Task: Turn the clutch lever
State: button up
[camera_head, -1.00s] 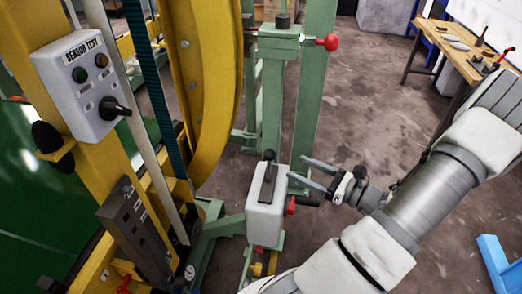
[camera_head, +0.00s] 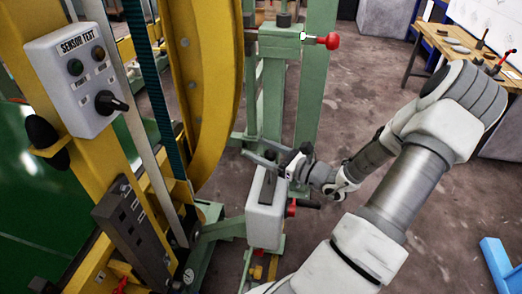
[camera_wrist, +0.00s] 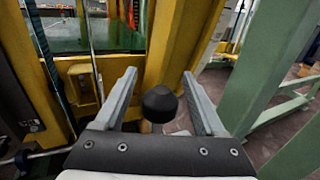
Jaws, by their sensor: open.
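A black-knobbed lever stands on top of a white box (camera_head: 265,218) fixed to the green frame; I take it for the clutch lever. In the head view my gripper (camera_head: 260,156) is over the box top and hides the knob. In the wrist view the round black knob (camera_wrist: 160,103) lies between the two fingers of my open gripper (camera_wrist: 158,77), with a gap on each side. I see no finger touching it. A second black handle with a red part (camera_head: 291,207) sticks out from the box's right side.
A green upright frame (camera_head: 308,95) with a red knob (camera_head: 332,41) rises behind the gripper. The yellow machine (camera_head: 85,165) with a sensor test panel (camera_head: 78,80) stands at left. A workbench (camera_head: 460,50) is at the back right.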

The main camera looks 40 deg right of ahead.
jog(key=shift+c, duration=0.4)
grip_shut()
dwell(0.9)
